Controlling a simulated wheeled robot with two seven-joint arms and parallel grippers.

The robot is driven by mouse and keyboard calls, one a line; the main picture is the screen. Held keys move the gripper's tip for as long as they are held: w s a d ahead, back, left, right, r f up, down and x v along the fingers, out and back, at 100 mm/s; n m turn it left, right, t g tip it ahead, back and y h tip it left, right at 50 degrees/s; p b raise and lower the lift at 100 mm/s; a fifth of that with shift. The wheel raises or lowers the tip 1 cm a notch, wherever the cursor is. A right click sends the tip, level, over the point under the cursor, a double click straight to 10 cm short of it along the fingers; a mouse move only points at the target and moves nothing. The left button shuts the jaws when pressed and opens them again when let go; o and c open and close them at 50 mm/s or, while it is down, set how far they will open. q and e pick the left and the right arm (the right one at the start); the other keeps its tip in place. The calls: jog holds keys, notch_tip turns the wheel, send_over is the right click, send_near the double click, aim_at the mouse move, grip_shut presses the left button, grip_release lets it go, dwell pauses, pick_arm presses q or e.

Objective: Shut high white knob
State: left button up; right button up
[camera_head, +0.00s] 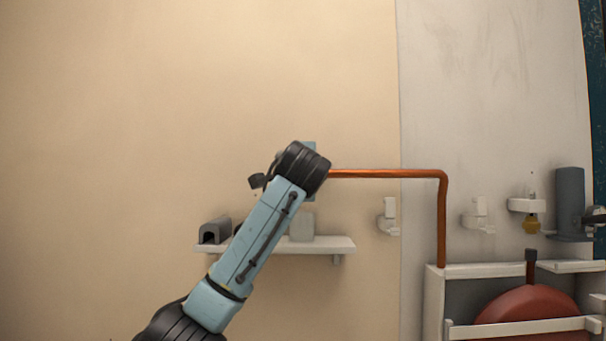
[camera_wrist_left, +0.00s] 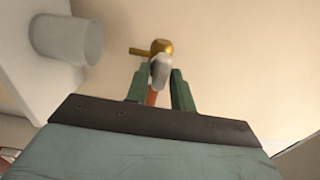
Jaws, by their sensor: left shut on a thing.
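In the left wrist view, a whitish knob (camera_wrist_left: 160,70) sits between the fingertips of my left gripper (camera_wrist_left: 157,78), which is shut on it. A brass valve body (camera_wrist_left: 161,46) with a short stub to the left shows just beyond the knob. A piece of copper pipe (camera_wrist_left: 151,98) shows between the fingers. In the head view, my left arm reaches up from below to the left end of the copper pipe (camera_head: 390,174). My wrist hides the knob and most of the gripper there. How far the knob is turned cannot be told. My right gripper is not in view.
A white shelf (camera_head: 325,245) on the wall holds a dark arched block (camera_head: 214,231) and a pale container (camera_head: 301,226), partly behind my arm. White wall brackets (camera_head: 388,216), a grey cylinder (camera_head: 570,200) and a red round tank (camera_head: 530,312) are at right. The upper wall is clear.

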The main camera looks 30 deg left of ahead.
pick_arm(q)
jog(key=o, duration=0.8)
jog(key=b+v, duration=0.5)
jog(key=v, duration=0.8)
jog(key=shift+s+d, duration=0.15)
jog(key=shift+d, duration=0.05)
jog(key=shift+f, duration=0.15)
